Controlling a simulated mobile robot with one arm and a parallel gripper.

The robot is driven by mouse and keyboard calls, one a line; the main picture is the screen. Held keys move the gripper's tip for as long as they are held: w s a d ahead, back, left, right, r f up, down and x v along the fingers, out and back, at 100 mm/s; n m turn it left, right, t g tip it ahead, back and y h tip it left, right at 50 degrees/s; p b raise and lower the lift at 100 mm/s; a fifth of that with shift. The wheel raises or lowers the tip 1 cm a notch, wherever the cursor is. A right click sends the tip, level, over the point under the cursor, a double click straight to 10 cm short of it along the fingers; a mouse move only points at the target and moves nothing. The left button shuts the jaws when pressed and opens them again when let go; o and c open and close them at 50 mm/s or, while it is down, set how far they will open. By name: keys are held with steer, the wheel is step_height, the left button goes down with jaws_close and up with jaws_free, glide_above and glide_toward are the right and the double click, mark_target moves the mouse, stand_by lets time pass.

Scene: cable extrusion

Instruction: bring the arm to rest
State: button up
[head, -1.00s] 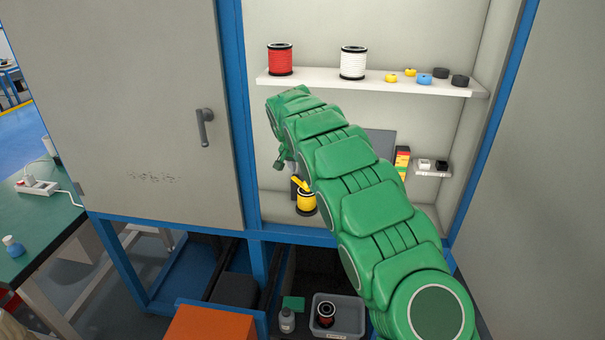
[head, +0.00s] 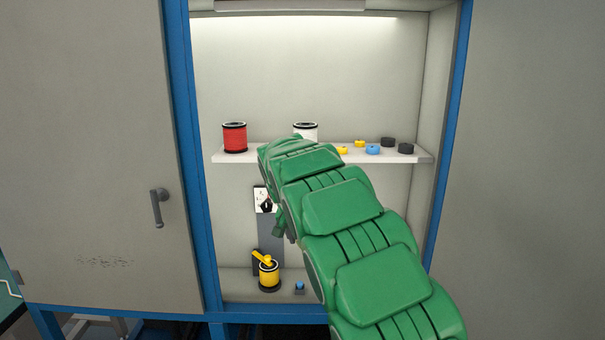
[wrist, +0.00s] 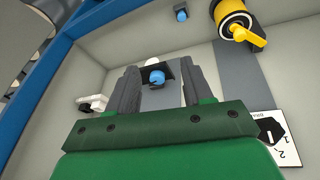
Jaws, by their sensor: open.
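My green arm reaches into the open cabinet in the head view and hides most of my gripper there. In the wrist view my gripper (wrist: 159,72) is open, its two dark grey fingers apart. A blue round piece on a dark mount (wrist: 157,77) shows between the fingers; I cannot tell its distance. The fingers hold nothing that I can see. A black knob on a white dial plate (wrist: 278,133) is at the lower right there.
A shelf (head: 232,156) carries a red spool (head: 235,138), a partly hidden white spool (head: 306,129) and several small yellow, blue and black pieces. A small blue-topped piece (head: 299,286) sits near the yellow spool. Blue frame posts (head: 186,130) and a grey door (head: 90,150) bound the opening.

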steer(key=s+d+r+g, duration=0.1)
steer(key=s+d+r, duration=0.2)
steer(key=s+d, duration=0.7)
steer(key=s+d+r+g, duration=0.1)
steer(key=s+d+r, duration=0.3)
steer(key=s, duration=1)
steer(key=s+d+f+n+g+y, duration=0.1)
steer(key=s+f, duration=0.1)
steer(key=s, duration=1.3)
steer(key=s+f+n+g+y, duration=0.1)
steer(key=s+f+g, duration=0.1)
steer(key=s, duration=1.4)
steer(key=shift+s+d+f+n, duration=0.3)
steer(key=shift+d+f, duration=0.05)
steer(key=shift+f, duration=0.4)
